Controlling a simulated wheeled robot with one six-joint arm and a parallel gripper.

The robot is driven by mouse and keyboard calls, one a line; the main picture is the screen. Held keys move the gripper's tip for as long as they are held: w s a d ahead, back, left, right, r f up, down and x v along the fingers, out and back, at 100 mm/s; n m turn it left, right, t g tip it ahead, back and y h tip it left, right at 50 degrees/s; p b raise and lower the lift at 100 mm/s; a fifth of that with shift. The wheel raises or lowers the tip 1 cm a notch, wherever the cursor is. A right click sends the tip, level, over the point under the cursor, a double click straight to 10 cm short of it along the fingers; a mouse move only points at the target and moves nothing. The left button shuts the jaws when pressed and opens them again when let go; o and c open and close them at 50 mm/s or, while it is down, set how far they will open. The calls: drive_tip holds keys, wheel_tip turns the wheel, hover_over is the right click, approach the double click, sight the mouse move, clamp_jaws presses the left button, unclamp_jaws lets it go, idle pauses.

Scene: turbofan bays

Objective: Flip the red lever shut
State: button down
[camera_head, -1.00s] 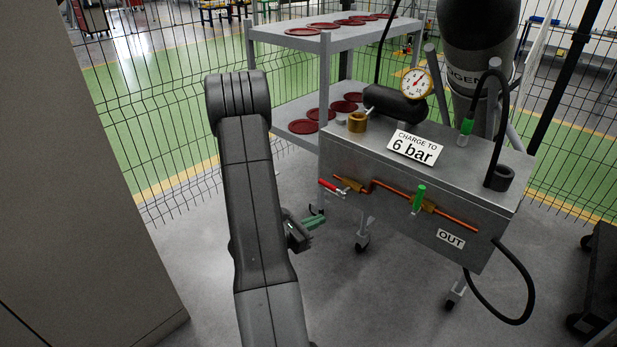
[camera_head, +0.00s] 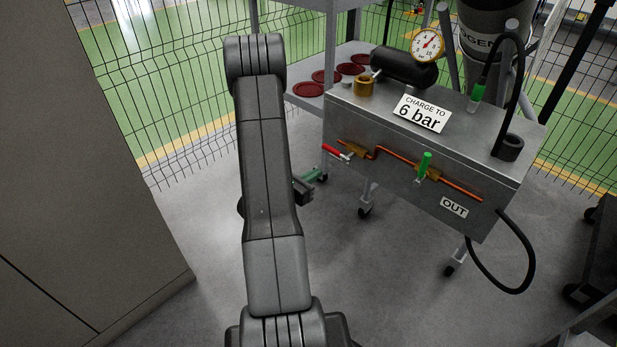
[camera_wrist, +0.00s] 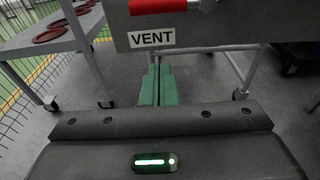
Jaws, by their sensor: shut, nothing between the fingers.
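The red lever (camera_head: 334,151) is on the front face of the grey metal box (camera_head: 400,182), at the left end of a copper pipe run. It lies near level along the pipe, tilted slightly. In the wrist view the red lever (camera_wrist: 158,5) shows at the top edge, above a VENT label (camera_wrist: 151,38). My gripper (camera_head: 318,176) has green fingers and is below and left of the lever, partly behind my arm. In the wrist view my gripper's fingers (camera_wrist: 158,84) are together, below the label and apart from the lever.
A green lever (camera_head: 425,163) stands upright on the same pipe, above an OUT label (camera_head: 454,208). A pressure gauge (camera_head: 428,45) and a "CHARGE TO 6 bar" sign (camera_head: 421,113) are on top. A shelf with red discs (camera_head: 309,89) stands behind. A black hose (camera_head: 531,262) loops at right.

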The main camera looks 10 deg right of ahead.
sight(332, 150)
drive_tip(key=w+d+r, duration=0.3)
drive_tip(key=d, duration=0.1)
drive_tip(key=shift+w, duration=0.15)
idle(0.4)
drive_tip(key=shift+a+r+b, duration=0.1)
drive_tip(key=shift+b, duration=0.35)
